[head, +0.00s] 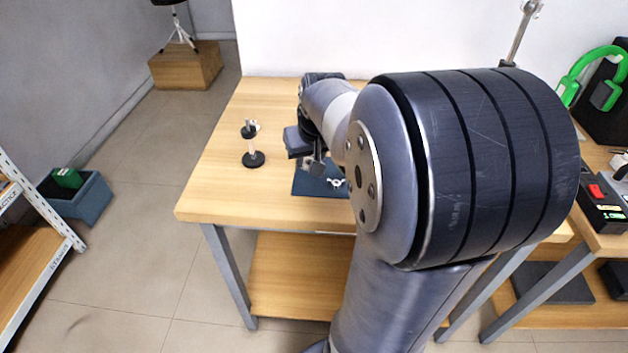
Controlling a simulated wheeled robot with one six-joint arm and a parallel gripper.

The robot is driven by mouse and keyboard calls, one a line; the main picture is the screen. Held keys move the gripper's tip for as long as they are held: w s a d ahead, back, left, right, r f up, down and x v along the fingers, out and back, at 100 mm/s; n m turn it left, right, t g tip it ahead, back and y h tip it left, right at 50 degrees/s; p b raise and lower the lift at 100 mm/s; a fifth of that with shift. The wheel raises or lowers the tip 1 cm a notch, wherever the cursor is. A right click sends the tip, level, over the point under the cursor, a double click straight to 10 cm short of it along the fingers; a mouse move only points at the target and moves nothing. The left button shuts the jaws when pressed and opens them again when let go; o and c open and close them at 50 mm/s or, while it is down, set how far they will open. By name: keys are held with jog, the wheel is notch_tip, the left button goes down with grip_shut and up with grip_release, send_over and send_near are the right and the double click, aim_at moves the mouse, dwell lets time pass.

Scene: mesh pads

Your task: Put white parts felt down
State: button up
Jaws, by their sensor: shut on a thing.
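A dark blue felt pad (303,185) lies on the wooden table, partly hidden behind my arm. A small white part (336,183) lies on the pad near its front right. My gripper (317,167) points down just over the pad, to the left of that white part. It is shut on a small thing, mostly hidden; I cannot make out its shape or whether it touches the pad. A pale patch shows beside the fingers.
A small stand (252,158) with a round black base and white post is on the table (215,195), left of the pad. The table's left side is otherwise clear. My arm covers its right half. A second table with green headphones (604,92) stands at right.

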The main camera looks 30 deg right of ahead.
aim_at(308, 183)
jog(key=shift+f+b, duration=0.35)
jog(key=shift+f, duration=2.5)
jog(key=shift+f, duration=0.2)
jog(key=o, duration=0.9)
jog(key=shift+r, duration=0.15)
jog(key=shift+r, duration=0.35)
jog(key=p+v, duration=0.1)
jog(key=v, duration=1)
jog(key=shift+s+r+p, duration=0.15)
jog(key=shift+s+p, duration=0.05)
jog(key=shift+p, duration=0.1)
